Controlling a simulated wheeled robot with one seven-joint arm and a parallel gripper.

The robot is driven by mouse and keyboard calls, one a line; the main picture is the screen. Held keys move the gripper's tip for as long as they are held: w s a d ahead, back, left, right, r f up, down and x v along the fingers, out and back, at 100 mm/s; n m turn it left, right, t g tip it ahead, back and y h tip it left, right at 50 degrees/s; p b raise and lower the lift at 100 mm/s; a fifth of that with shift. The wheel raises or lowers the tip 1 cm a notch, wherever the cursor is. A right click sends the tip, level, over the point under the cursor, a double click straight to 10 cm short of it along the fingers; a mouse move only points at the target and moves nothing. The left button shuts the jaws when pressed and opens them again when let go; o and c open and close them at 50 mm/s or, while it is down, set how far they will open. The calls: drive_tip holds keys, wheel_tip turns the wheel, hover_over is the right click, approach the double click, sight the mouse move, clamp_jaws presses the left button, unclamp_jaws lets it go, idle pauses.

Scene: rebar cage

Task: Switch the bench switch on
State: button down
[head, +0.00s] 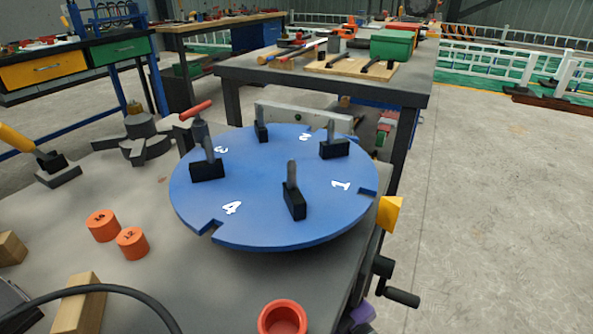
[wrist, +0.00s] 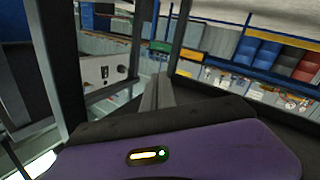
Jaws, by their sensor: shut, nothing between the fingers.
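In the wrist view a pale panel (wrist: 97,77) sits between dark bench legs, left of my fingers. It carries a small dark fitting (wrist: 105,72) that looks like the bench switch, with another dark spot beside it; its on or off position is too small to tell. My gripper (wrist: 157,82) is shut and empty, its grey fingers together in the middle of the wrist view. The fingers point past the right side of the panel, apparently apart from it.
A blue numbered disc (head: 265,205) with several black clamps stands on the near grey table. Orange weights (head: 102,225) and wooden blocks (head: 80,305) lie left of it. The far bench (head: 330,79) holds tools and a green box (head: 392,44). Open floor lies to the right.

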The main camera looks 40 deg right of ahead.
drive_tip(key=w+d+r+m+h+b, duration=0.1)
drive_tip(key=w+d+r, duration=0.3)
drive_tip(key=w, duration=0.4)
drive_tip(key=w+d+r+m+h+b, duration=0.1)
drive_tip(key=w+d+r+h+b, duration=0.2)
drive_tip(key=w, duration=0.5)
drive_tip(key=w+d+r+m+h+b, duration=0.2)
drive_tip(key=w+d+r, duration=0.4)
drive_tip(key=w, duration=0.3)
drive_tip(key=shift+r+h, duration=0.15)
drive_tip(key=shift+h, duration=0.45)
drive_tip(key=shift+d, duration=0.1)
drive_tip(key=w+d+f+p, duration=0.1)
drive_tip(key=w+d+p, duration=0.1)
drive_tip(key=d, duration=0.6)
drive_tip(key=shift+w+p, duration=0.35)
drive_tip(key=shift+w, duration=0.2)
drive_tip(key=shift+d, duration=0.2)
drive_tip(key=shift+w+d+f, duration=0.1)
drive_tip(key=shift+d, duration=0.2)
